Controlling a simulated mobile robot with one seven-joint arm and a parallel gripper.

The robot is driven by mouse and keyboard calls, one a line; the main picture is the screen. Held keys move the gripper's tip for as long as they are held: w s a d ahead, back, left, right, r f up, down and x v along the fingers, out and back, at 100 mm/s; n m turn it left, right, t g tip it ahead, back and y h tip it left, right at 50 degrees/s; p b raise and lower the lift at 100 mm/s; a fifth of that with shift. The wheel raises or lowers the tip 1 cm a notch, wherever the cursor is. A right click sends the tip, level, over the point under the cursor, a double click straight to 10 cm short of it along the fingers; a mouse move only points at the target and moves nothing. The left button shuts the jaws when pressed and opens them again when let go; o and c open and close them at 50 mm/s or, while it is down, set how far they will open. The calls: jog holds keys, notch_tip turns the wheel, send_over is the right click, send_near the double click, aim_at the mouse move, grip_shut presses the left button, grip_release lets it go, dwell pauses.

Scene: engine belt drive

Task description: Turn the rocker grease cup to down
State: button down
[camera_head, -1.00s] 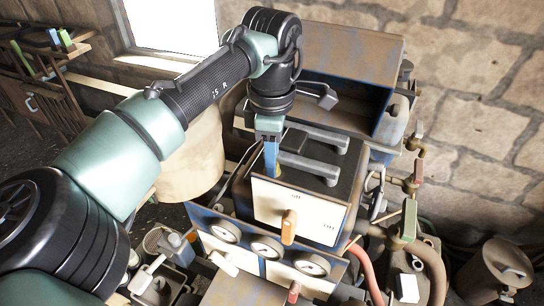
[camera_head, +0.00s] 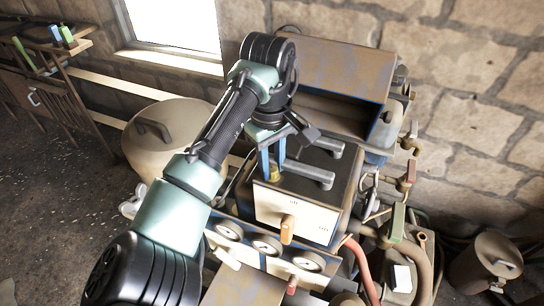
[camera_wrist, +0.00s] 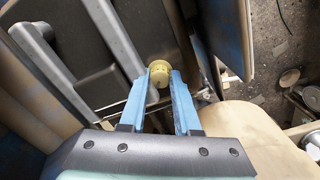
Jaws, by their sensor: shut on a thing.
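The rocker grease cup appears to be the small brass-yellow round piece (camera_wrist: 162,75) at the fingertips in the wrist view. It also shows as a small yellowish spot (camera_head: 274,175) at the left edge of the dark-topped box in the head view. My gripper (camera_wrist: 165,76) has its two blue fingers on either side of the cup, shut on it. In the head view my gripper (camera_head: 272,171) points down beside the grey handles. The fingers hide part of the cup, and I cannot read any position mark for it.
Grey bar handles (camera_head: 304,172) lie on the box top close to the fingers. An orange lever (camera_head: 287,229) is on the pale front panel (camera_head: 296,212). Gauges (camera_head: 267,245) sit below. A large beige pot (camera_head: 165,130) stands to the left.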

jog(key=m+p, duration=0.1)
jog(key=m, duration=0.2)
jog(key=shift+r+m, duration=0.1)
jog(key=shift+m, duration=0.3)
jog(key=m+p, duration=0.1)
jog(key=m, duration=0.2)
jog(key=shift+m+p, duration=0.3)
jog(key=m+p, duration=0.1)
jog(key=m, duration=1.2)
jog(key=shift+w+m+p, duration=0.1)
jog(key=shift+m+p, duration=0.2)
jog(key=m, duration=0.6)
jog(key=shift+d, duration=0.1)
jog(key=shift+m, duration=0.3)
jog(key=c, duration=0.6)
grip_release()
